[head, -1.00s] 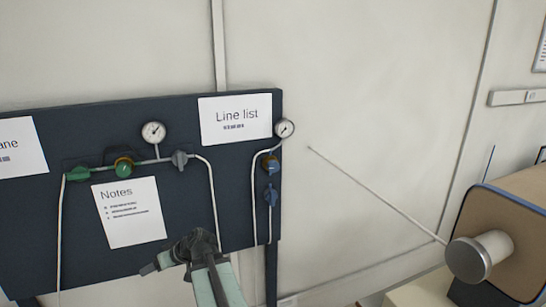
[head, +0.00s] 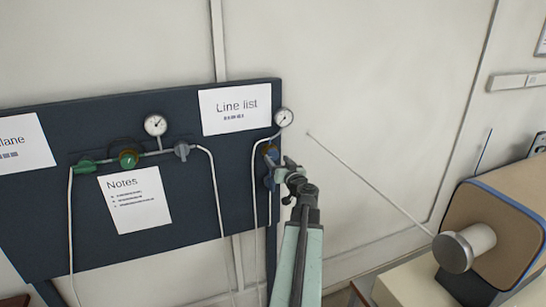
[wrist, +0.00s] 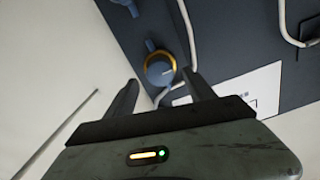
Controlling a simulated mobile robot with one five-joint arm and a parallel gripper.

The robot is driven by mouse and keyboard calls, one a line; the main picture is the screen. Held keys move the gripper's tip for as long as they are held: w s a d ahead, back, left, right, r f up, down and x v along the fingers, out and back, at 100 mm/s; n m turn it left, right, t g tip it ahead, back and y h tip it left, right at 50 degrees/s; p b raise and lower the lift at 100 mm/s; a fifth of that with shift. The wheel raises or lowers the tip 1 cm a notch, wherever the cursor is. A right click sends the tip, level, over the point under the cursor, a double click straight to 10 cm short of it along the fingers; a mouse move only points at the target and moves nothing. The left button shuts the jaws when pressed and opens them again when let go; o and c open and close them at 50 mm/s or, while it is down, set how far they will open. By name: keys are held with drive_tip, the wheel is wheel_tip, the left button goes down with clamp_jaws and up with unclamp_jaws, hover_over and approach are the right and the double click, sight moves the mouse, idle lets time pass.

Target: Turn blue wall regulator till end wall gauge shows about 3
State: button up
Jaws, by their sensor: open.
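The blue regulator knob with its orange ring (wrist: 160,69) sits between and just beyond my fingertips in the wrist view. In the head view its orange part (head: 268,151) shows at the board's right end, and my gripper hides most of the knob. My gripper (wrist: 160,78) is open, one finger on each side of the knob's outline; I cannot tell whether they touch it. The end wall gauge (head: 284,117) is a round white dial above the regulator; its reading is too small to make out. A blue valve handle (wrist: 150,45) is beside the regulator.
The dark board (head: 60,215) also carries a green knob (head: 129,158), a green valve (head: 86,166), a grey valve (head: 182,150) and another gauge (head: 155,125). Pipes run down it. A thin rod (head: 370,183) slants from a round-ended cylinder (head: 453,252) at right.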

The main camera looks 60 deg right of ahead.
sight(274, 156)
drive_tip(key=x, duration=0.4)
drive_tip(key=shift+w+d, duration=0.1)
drive_tip(key=shift+w, duration=0.15)
drive_tip(key=c, duration=1.1)
drive_tip(key=shift+a, duration=0.2)
drive_tip(key=shift+c, duration=1.3)
drive_tip(key=shift+d, duration=0.15)
